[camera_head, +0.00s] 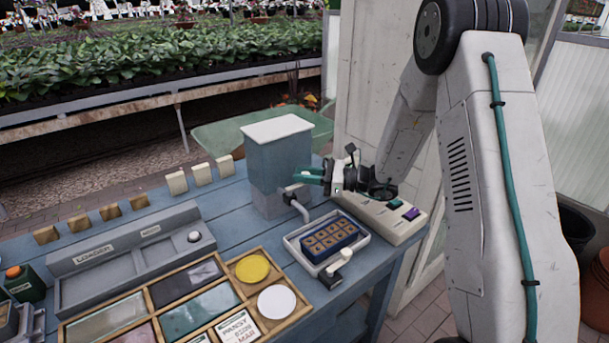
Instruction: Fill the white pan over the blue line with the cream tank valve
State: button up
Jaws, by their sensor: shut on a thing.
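The tank (278,165) is blue-grey with a white lid and stands at the back of the blue bench. Its cream valve (295,189) sits low on the right side, with a pale spout (299,209) bending down toward the pan. My gripper (302,174) has teal fingers and reaches in from the right. It is shut at the valve's top, whose handle is mostly hidden by the fingers. The white pan (291,245) lies below and holds a blue tray (331,237) of brown cells. I cannot make out the blue line or any water level.
A cream fitting (338,266) is at the pan's front edge. A cream control box (380,213) with coloured buttons stands right of the pan, under my arm. A wooden divided tray (215,305) and a grey loader (120,262) fill the left front. Small blocks line the back.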

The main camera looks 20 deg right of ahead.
jog(key=shift+s+m+t+h, duration=0.6)
jog(key=shift+m+t+h, duration=0.7)
jog(key=shift+h, duration=0.15)
jog(key=shift+s+m+t+h, duration=0.55)
jog(key=shift+m+t+h, duration=0.75)
jog(key=shift+h, duration=0.2)
jog(key=shift+s+m+t+h, duration=0.6)
jog(key=shift+m+t+h, duration=0.65)
jog(key=shift+h, duration=0.2)
jog(key=o, duration=0.9)
jog(key=shift+a, duration=0.1)
